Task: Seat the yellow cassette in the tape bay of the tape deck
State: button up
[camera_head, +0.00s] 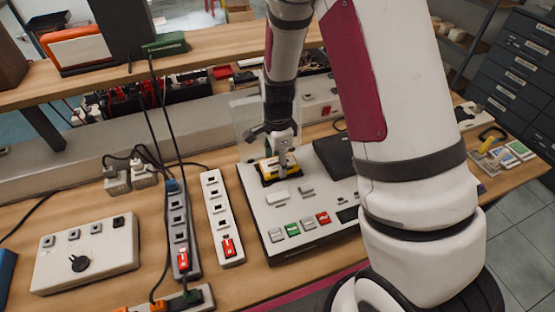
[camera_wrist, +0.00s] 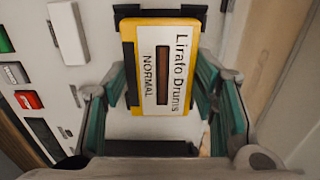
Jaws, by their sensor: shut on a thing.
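The tape deck (camera_head: 300,213) is a light grey box on the wooden bench, partly hidden by my arm. The yellow cassette (camera_head: 266,168) is at the deck's upper left, over the dark tape bay (camera_head: 262,182). In the wrist view the yellow cassette (camera_wrist: 143,68) has a white label reading "Lirafo Drums NORMAL", and black parts of the bay (camera_wrist: 128,12) show past its ends. My gripper (camera_head: 282,160) is shut on the cassette; in the wrist view the gripper's (camera_wrist: 165,90) teal fingers flank its sides. I cannot tell how deep the cassette sits.
A clear lid (camera_head: 249,112) stands raised behind the bay. Coloured buttons (camera_head: 306,223) line the deck's front. Power strips (camera_head: 218,213) with cables and a grey control box (camera_head: 88,252) lie to the left. A dark flat panel (camera_head: 333,156) is right of the bay.

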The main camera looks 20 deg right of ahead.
jog(key=shift+f, duration=0.6)
dwell(0.6)
jog(key=o, duration=1.3)
jog(key=shift+o, duration=0.2)
notch_tip(320, 180, up, 18)
jog(key=p, duration=0.3)
dwell(0.9)
